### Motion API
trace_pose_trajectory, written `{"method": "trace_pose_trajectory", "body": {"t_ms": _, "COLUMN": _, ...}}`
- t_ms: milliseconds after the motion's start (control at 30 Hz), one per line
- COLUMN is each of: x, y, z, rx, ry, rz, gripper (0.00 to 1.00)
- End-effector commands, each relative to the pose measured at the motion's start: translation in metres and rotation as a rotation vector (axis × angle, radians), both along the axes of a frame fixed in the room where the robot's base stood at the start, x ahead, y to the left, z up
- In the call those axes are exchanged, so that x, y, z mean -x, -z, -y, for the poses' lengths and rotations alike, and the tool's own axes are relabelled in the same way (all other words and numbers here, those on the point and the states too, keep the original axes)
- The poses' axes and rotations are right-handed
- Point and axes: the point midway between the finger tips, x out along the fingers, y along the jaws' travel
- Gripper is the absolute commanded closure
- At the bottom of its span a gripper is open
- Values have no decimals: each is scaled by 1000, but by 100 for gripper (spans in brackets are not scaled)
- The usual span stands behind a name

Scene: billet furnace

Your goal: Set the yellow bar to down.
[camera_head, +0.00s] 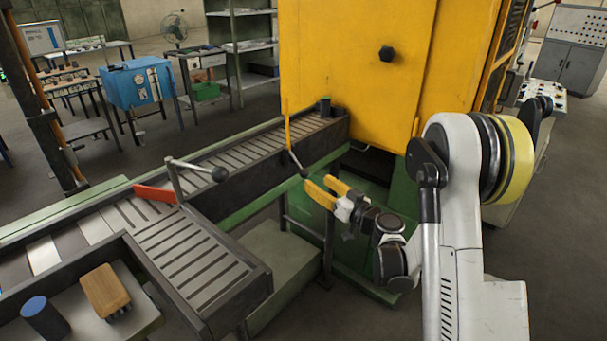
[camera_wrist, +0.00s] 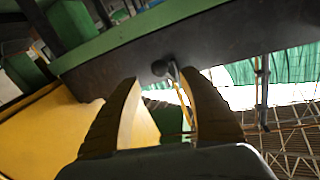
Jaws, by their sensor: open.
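The yellow bar (camera_head: 288,126) stands upright at the side of the conveyor, in front of the yellow furnace. A dark handle with a round black knob (camera_head: 304,173) slants down from its lower end toward my gripper (camera_head: 318,183). My gripper is open, with its yellow fingers pointing left just beside the knob. In the wrist view the knob (camera_wrist: 160,68) shows just beyond and between the fingertips of my gripper (camera_wrist: 159,78). A thin yellow strip, perhaps the bar, shows beside the right finger. I cannot tell whether the fingers touch the knob.
A red bar (camera_head: 155,193) with its own grey lever and black knob (camera_head: 219,174) is on the nearer conveyor. The yellow furnace (camera_head: 370,65) stands behind my gripper. A dark cylinder (camera_head: 325,106) stands on the conveyor by the furnace.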

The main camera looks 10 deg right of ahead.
Motion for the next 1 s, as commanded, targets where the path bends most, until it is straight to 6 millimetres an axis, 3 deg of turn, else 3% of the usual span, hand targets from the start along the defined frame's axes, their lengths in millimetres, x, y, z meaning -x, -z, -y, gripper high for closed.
{"method": "trace_pose_trajectory", "body": {"t_ms": 100, "x": -23, "y": 3, "z": -12, "rx": 0, "ry": -3, "rz": 0, "gripper": 51}}
{"method": "trace_pose_trajectory", "body": {"t_ms": 333, "x": -55, "y": 2, "z": -26, "rx": -1, "ry": -2, "rz": -1, "gripper": 51}}
{"method": "trace_pose_trajectory", "body": {"t_ms": 733, "x": -64, "y": 0, "z": -29, "rx": -1, "ry": 0, "rz": -1, "gripper": 51}}
{"method": "trace_pose_trajectory", "body": {"t_ms": 767, "x": -64, "y": 0, "z": -29, "rx": -1, "ry": 0, "rz": -1, "gripper": 55}}
{"method": "trace_pose_trajectory", "body": {"t_ms": 900, "x": -64, "y": 0, "z": -29, "rx": -1, "ry": 0, "rz": -1, "gripper": 98}}
{"method": "trace_pose_trajectory", "body": {"t_ms": 1000, "x": -64, "y": 0, "z": -29, "rx": -1, "ry": 0, "rz": -1, "gripper": 100}}
